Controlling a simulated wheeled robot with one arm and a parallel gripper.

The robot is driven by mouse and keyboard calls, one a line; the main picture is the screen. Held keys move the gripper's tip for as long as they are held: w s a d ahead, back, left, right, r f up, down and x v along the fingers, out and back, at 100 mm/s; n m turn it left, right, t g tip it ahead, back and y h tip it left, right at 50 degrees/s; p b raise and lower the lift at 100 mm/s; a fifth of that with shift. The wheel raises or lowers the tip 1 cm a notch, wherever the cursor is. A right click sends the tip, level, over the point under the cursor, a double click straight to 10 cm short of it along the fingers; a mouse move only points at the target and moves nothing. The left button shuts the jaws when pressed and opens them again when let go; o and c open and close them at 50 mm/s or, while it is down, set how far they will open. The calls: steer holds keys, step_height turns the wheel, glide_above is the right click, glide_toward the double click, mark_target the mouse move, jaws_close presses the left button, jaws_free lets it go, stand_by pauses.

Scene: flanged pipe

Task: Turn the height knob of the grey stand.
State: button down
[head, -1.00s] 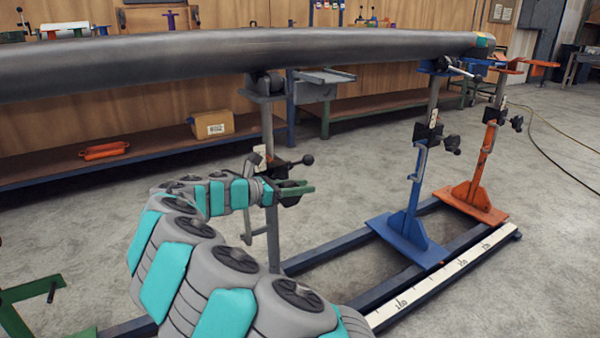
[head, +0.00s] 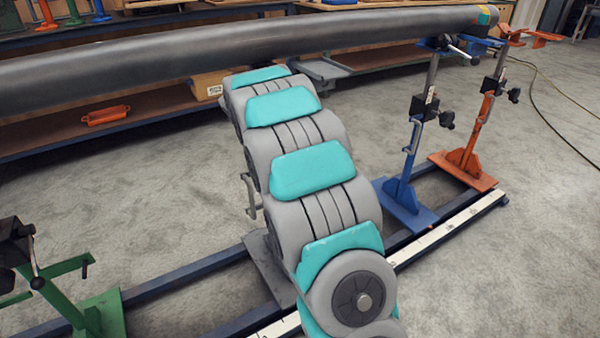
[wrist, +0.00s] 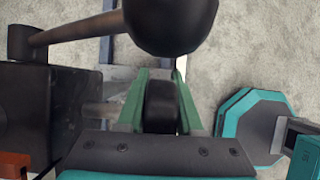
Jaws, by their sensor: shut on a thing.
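The grey stand (head: 266,262) stands on the dark rails under the pipe in the head view. My arm hides most of it, including its height knob and my gripper. In the wrist view my gripper (wrist: 160,94) has its green fingers shut on the black knob (wrist: 160,108), one finger on each side. A short grey shaft leads from the knob side to a black block (wrist: 62,105) at the left. A lever with a large black ball (wrist: 170,22) crosses the top of the wrist view, close to the fingertips.
The long grey pipe (head: 150,62) runs overhead. A blue stand (head: 407,195) and an orange stand (head: 470,160) are at the right. A green stand (head: 100,312) is at the lower left. A white ruler strip (head: 440,232) lies along the front rail.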

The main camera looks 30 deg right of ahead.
steer(key=shift+a+f+y, duration=0.15)
steer(key=shift+f+y, duration=0.05)
steer(key=shift+y, duration=0.55)
steer(key=shift+a+f+y, duration=0.1)
steer(key=shift+f+y, duration=0.05)
steer(key=shift+y, duration=0.6)
steer(key=c, duration=0.6)
jaws_free()
steer(key=shift+o, duration=0.2)
steer(key=shift+b+v, duration=0.35)
steer(key=shift+v, duration=3.55)
steer(key=shift+d, duration=0.1)
